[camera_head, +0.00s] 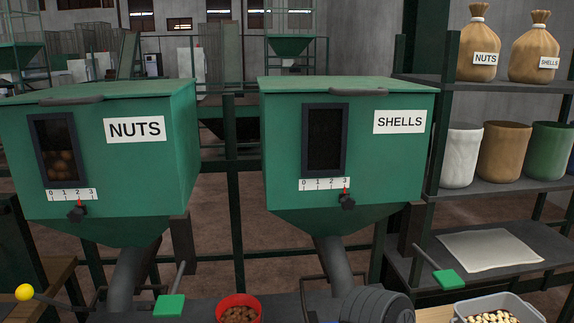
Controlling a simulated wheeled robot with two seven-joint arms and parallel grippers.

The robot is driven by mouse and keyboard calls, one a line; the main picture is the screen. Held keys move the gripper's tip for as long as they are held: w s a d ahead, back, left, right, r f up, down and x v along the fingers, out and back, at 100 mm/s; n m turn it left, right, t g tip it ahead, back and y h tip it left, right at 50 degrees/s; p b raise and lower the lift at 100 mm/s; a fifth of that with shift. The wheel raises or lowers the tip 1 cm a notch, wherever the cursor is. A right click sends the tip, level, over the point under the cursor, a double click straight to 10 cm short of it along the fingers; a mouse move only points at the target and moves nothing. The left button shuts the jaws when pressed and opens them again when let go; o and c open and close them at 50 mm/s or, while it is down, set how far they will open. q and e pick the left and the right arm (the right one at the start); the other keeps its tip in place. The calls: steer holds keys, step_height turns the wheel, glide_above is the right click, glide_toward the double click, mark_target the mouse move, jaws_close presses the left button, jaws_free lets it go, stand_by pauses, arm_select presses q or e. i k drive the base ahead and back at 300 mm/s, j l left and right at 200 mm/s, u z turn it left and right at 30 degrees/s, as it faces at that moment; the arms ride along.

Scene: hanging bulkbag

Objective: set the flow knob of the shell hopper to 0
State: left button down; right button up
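The shell hopper (285,160) is a green box labelled SHELLS at the centre right, with a dark window (324,140). Below the window is a white scale (325,184) marked 0 to 3. Its black flow knob (347,202) sits under the right end of the scale, with the red pointer at 3. Nothing touches the knob. Neither gripper can be made out in the head view.
The nut hopper (160,180) stands to the left; its knob (76,213) points near 2. Below are a red bowl of nuts (239,308), green-ended levers (170,305) and a grey bin (500,308). Shelves at right hold sacks (480,45) and buckets (503,150).

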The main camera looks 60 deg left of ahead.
mark_target(347, 203)
steer(key=u, duration=1.7)
